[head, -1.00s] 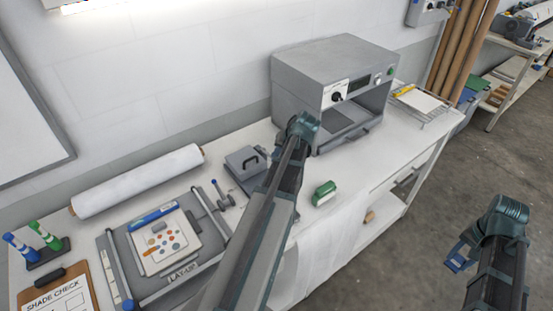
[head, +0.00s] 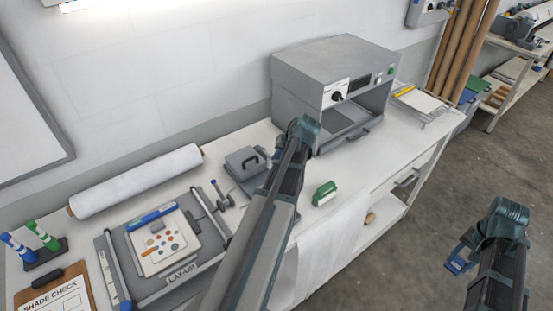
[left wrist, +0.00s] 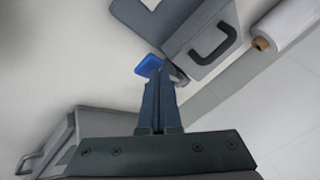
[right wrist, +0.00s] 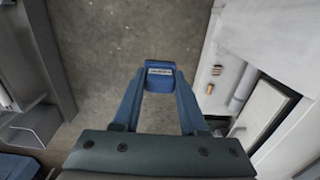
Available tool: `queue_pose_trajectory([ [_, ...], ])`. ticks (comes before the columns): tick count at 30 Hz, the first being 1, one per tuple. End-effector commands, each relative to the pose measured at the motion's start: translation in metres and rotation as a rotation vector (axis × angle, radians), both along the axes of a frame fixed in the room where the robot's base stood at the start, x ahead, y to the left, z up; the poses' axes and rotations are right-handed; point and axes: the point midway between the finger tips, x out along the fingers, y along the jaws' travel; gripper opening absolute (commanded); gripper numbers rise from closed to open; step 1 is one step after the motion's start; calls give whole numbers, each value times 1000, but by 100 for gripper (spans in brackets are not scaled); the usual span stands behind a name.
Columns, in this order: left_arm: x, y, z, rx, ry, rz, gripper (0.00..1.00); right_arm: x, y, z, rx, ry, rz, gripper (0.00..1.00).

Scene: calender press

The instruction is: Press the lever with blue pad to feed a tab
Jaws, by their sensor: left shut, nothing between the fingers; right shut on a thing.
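A blue pad (left wrist: 148,65) shows in the left wrist view, just beyond my left fingertips, with a small grey part beside it. I cannot tell whether the fingertips touch the pad. My left gripper (left wrist: 161,75) is shut and empty, pointing down over the bench. In the head view my left gripper (head: 304,128) and its arm hide the pad's lever and feeder. My right gripper (right wrist: 160,80) is shut on a small blue block (right wrist: 160,70) with a pale label. In the head view that block (head: 459,262) is held over the floor, off the bench.
A grey press with a black handle (head: 243,161) stands left of my left gripper. A grey oven (head: 325,66) stands behind it to the right. A green-and-white tool (head: 324,191) lies near the front edge.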

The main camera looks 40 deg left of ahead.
Motion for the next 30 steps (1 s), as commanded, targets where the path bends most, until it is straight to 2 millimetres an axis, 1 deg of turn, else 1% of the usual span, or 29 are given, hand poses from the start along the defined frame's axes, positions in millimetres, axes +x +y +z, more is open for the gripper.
queue_pose_trajectory([
  [18, -1, -2, -7, -1, 1, 0, 0, 0, 0, -7, 0, 0, 0, 0],
  [30, -1, -2, -7, -1, 1, 0, 0, 0, 0, -7, 0, 0, 0, 0],
])
